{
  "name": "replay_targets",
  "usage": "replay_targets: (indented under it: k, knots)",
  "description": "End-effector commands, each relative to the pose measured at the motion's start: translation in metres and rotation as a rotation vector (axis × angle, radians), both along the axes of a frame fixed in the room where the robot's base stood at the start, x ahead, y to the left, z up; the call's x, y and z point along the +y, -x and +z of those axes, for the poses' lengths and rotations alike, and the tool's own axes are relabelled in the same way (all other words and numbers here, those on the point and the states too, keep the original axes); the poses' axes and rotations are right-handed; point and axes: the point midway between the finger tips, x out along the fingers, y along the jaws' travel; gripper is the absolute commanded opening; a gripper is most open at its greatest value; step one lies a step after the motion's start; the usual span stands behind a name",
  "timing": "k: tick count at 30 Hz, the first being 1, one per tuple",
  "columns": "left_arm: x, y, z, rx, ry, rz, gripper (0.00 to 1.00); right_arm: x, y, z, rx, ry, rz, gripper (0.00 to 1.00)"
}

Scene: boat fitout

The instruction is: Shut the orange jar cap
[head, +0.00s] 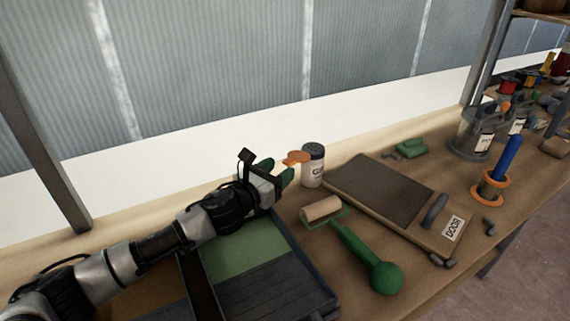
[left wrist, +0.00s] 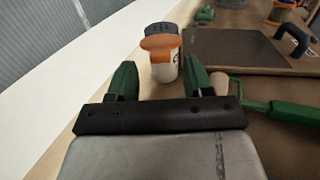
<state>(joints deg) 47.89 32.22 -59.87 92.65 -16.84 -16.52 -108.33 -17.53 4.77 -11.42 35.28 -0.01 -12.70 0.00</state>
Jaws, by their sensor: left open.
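A white jar (head: 312,172) with a dark, dotted top stands upright on the bench. Its orange cap (head: 296,157) sticks out from the jar's upper left side, towards my gripper, and does not cover the top. My left gripper (head: 278,170) is open and empty, just left of the jar. In the left wrist view, the orange cap (left wrist: 160,42) and the white jar (left wrist: 164,71) show straight ahead, between and beyond the green fingers of the left gripper (left wrist: 160,66). No contact with the cap shows. My right gripper is not in view.
A dark tray (head: 285,290) with a green panel lies under my left arm. A brown board marked DOOR (head: 385,190), a roller (head: 322,208) and a green-handled tool (head: 384,277) lie near the jar. A pale wall strip (head: 200,165) runs behind the bench.

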Motion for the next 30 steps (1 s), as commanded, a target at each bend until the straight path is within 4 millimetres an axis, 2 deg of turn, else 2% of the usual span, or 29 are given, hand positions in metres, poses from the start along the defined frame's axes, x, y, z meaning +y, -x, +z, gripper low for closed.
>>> replay_targets:
  k: [6,17,27,30]
  knots:
    - [-0.015,-0.021,0.0,0.0,0.0,0.0,0.51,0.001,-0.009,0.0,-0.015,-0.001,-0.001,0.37]
    - [-0.017,-0.026,0.0,0.0,0.0,0.0,0.51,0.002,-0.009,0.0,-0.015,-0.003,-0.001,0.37]
    - [-0.017,-0.026,0.0,0.0,0.0,0.0,0.01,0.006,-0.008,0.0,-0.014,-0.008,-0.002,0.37]
    - [-0.017,-0.026,0.0,0.0,0.0,0.0,0.0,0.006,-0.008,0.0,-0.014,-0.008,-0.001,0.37]
